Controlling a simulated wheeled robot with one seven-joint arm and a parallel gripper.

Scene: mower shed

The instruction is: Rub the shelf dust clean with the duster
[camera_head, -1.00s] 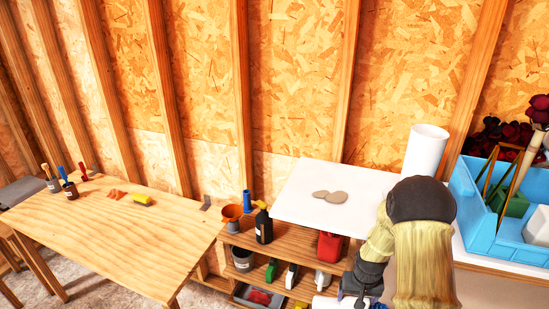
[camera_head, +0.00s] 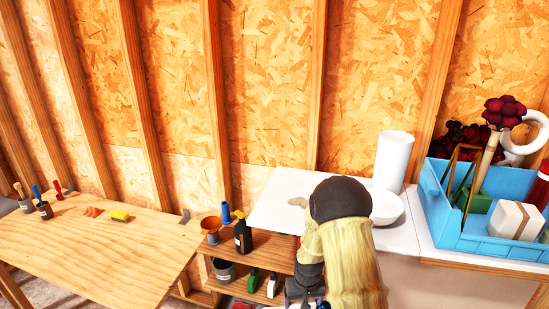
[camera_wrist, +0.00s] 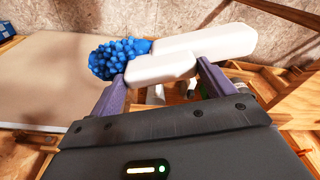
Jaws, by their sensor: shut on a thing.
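The duster has a blue knobbly head (camera_wrist: 118,58) and a white handle (camera_wrist: 212,42). My gripper (camera_wrist: 162,76) is shut on the white handle in the wrist view, with the blue head sticking out to the left. The shelf dust (camera_head: 298,202) is a grey-beige patch on the white shelf top (camera_head: 268,207) in the head view. My arm covers part of that top and possibly some of the dust. In the head view my gripper is low at the bottom edge, mostly hidden, in front of the shelf unit.
A white roll (camera_head: 393,160), a white bowl (camera_head: 387,208) and a blue caddy (camera_head: 475,238) with several items stand to the right. Lower shelves hold an orange funnel (camera_head: 211,226) and a black bottle (camera_head: 243,238). A wooden workbench (camera_head: 100,255) is at left, mostly bare.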

